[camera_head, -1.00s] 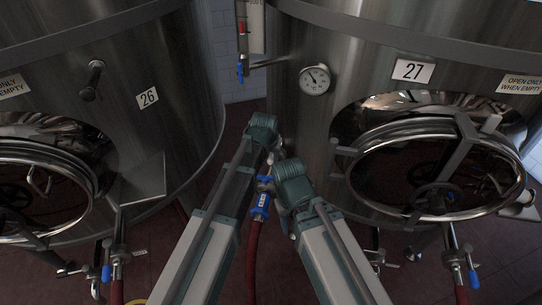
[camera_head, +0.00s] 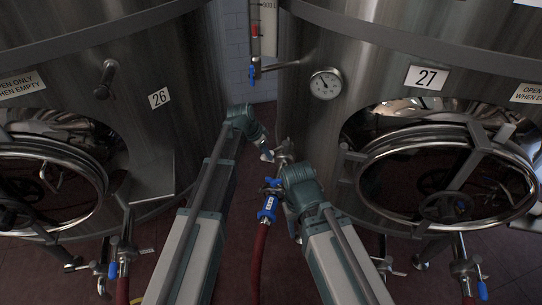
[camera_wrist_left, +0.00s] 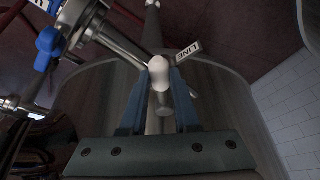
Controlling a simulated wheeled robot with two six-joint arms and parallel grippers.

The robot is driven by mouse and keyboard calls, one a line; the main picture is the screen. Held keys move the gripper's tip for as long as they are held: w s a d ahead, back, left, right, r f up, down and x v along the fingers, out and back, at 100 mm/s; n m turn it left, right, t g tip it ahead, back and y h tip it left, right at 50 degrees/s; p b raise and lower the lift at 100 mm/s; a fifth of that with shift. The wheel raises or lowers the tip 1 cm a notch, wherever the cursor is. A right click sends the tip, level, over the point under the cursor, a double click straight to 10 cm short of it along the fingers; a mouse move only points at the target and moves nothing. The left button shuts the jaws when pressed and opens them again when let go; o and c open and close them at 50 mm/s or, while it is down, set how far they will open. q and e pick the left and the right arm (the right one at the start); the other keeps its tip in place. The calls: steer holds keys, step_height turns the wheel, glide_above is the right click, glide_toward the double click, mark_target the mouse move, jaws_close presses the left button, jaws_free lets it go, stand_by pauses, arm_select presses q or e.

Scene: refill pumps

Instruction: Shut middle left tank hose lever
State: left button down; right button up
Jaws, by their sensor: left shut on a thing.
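My left gripper (camera_head: 267,155) is at a metal fitting (camera_head: 284,152) low between the two tanks. In the left wrist view its blue-grey fingers (camera_wrist_left: 160,88) are closed around a pale, rounded lever end (camera_wrist_left: 160,70). The lever belongs to steel pipework, with a "LINE" tag (camera_wrist_left: 189,50) beside it. A blue-collared hose coupling (camera_head: 267,209) with a red hose (camera_head: 258,265) hangs just below. My right gripper's wrist (camera_head: 300,182) is right beside that coupling; its fingers are hidden.
Tank 26 (camera_head: 175,60) stands left and tank 27 (camera_head: 310,125) right, both with round hatches. Blue-handled valves (camera_head: 112,270) and (camera_head: 481,288) hang under them. My two arms are close together.

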arm_select(q)
steer(key=w+a+m+g, duration=0.2)
steer(key=w+m+g, duration=0.1)
steer(key=w+m, duration=0.5)
steer(key=shift+w+a+m+g+h, duration=0.15)
steer(key=shift+w+m+g+h, duration=0.2)
steer(key=shift+m, duration=0.95)
steer(key=c, duration=0.6)
jaws_free()
steer(key=shift+c, duration=0.2)
steer(key=shift+s, duration=0.1)
